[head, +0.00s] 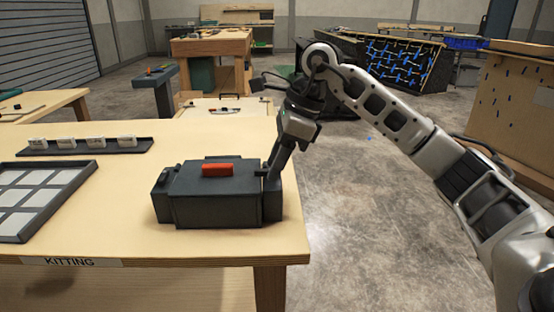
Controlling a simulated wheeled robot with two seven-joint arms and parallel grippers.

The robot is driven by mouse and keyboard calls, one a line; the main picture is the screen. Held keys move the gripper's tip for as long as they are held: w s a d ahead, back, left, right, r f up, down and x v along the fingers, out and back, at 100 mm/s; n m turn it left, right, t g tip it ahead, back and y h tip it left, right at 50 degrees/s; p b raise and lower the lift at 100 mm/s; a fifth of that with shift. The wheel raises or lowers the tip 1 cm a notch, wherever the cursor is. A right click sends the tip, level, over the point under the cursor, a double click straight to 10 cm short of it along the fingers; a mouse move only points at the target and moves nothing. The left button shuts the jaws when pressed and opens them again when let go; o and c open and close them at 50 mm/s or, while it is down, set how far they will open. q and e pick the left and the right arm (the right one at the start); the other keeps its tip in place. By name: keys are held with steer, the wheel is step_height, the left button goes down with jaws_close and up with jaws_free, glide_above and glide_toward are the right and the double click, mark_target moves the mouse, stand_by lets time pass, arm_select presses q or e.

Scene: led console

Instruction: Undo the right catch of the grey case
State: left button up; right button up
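The grey case (215,205) stands closed on the wooden table near its front right corner. It has a red handle (218,170) on its lid. My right gripper (271,176) reaches down from above at the case's right side, with its fingertips at the upper right edge. The fingers hide the right catch, and I cannot tell whether they touch it or how far they are apart. A dark block, probably the left catch, (161,181) shows at the case's left side. My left gripper is out of view.
On the table (130,235), a grey tray with pale squares (92,164) lies at the left. A dark rack (122,148) with several white pieces stands behind it. The table's right edge is close beside the case, with open floor (365,210) beyond.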

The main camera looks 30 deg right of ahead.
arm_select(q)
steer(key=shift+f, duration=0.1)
arm_select(e)
jaws_close()
steer(key=shift+m, duration=0.4)
steer(key=m, duration=0.2)
steer(key=m+t+h, duration=0.1)
steer(key=m, duration=0.1)
steer(key=shift+s+a+m+t+h+p, duration=0.2)
steer(key=shift+m+t+h+p, duration=0.1)
steer(key=shift+p, duration=0.05)
steer(key=m, duration=0.1)
steer(key=m+h, duration=0.1)
steer(key=m, duration=0.1)
steer(key=shift+a+m, duration=0.2)
steer(key=shift+m, duration=0.1)
steer(key=m+h, duration=0.1)
steer(key=m, duration=0.1)
steer(key=m+h, duration=0.1)
steer(key=m, duration=0.1)
steer(key=shift+a+t, duration=0.2)
steer(key=shift+t, duration=0.1)
arm_select(q)
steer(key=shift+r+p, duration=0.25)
steer(key=shift+p, duration=0.05)
arm_select(e)
steer(key=shift+a+m+h, duration=0.15)
steer(key=shift+m+h, duration=0.75)
steer(key=shift+m, duration=1.6)
